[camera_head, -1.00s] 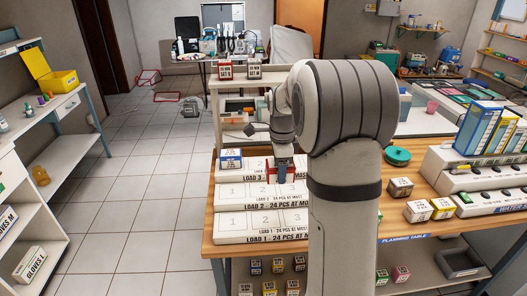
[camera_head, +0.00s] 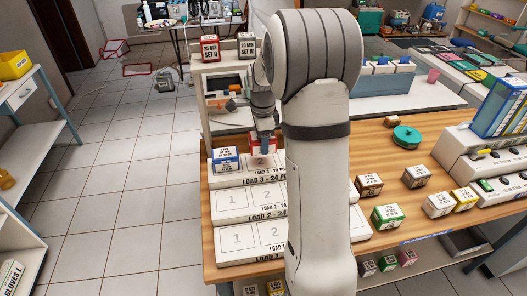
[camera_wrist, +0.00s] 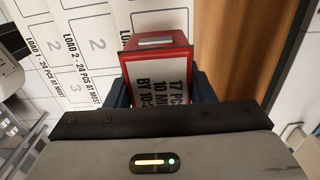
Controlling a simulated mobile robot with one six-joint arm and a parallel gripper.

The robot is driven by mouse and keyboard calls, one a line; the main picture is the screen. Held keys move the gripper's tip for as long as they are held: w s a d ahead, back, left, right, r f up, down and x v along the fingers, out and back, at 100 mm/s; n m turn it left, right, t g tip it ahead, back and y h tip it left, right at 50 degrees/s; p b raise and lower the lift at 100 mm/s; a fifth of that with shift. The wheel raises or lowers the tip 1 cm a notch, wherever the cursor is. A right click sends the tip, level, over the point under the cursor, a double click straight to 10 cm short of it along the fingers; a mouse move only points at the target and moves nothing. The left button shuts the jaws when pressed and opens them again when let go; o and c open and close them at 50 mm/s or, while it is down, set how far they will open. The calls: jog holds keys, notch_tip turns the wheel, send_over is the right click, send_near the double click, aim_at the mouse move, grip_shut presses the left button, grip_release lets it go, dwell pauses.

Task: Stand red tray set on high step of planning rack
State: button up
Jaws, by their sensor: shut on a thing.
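My gripper (camera_head: 265,146) is shut on the red tray set (camera_wrist: 158,82), a red box with a white printed label. In the head view the red tray set (camera_head: 271,145) is partly hidden by my gripper and arm. It is at the high step of the planning rack (camera_head: 235,205), around the place marked 2. I cannot tell whether it touches the step. The rack is white, with three steps labelled LOAD 1 to LOAD 3; LOAD 3 is the highest, at the back. My arm hides the rack's right part.
A blue-and-white box (camera_head: 226,160) stands on the high step at the left, close to my gripper. Red SET G (camera_head: 211,51) and dark SET H (camera_head: 246,46) boxes stand on a shelf behind. Several small boxes and a green round lid (camera_head: 407,137) lie right of my arm.

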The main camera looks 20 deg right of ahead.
aim_at(261, 162)
jog(key=shift+w+a+f, duration=0.1)
jog(key=shift+a+f, duration=0.05)
jog(key=shift+f, duration=0.65)
jog(key=shift+a+f, duration=0.15)
jog(key=shift+f, duration=1.6)
jog(key=shift+f, duration=0.1)
jog(key=o, duration=1.1)
